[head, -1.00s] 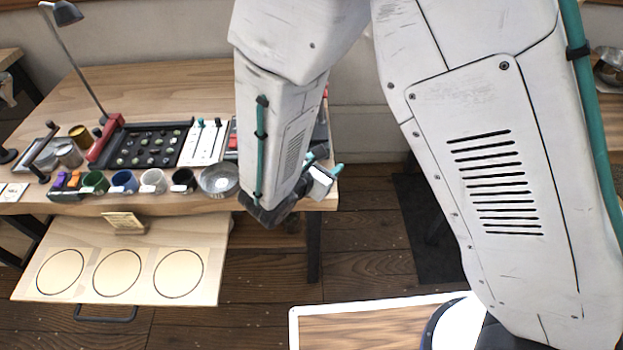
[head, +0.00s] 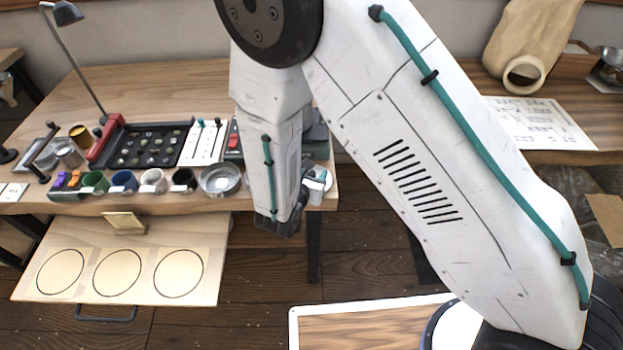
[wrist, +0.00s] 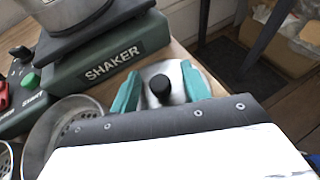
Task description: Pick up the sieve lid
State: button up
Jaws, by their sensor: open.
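The sieve lid (wrist: 165,72) appears in the wrist view as a pale metal disc with a black upright knob. It lies on the wooden table in front of the green shaker (wrist: 110,62). My gripper (wrist: 161,88) is open. Its two teal fingers stand on the left and right of the knob, with visible gaps to it. Part of the lid's near side is hidden by my dark gripper body. In the head view, my arm covers most of this spot, and I cannot make out the lid clearly there.
A round metal pan (wrist: 42,133) lies left of my gripper in the wrist view. A metal bowl (head: 220,180) and several cups stand along the table's front edge. The shaker carries a metal vessel (wrist: 68,12). A board with three circles (head: 122,273) sits below the table edge.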

grip_shut()
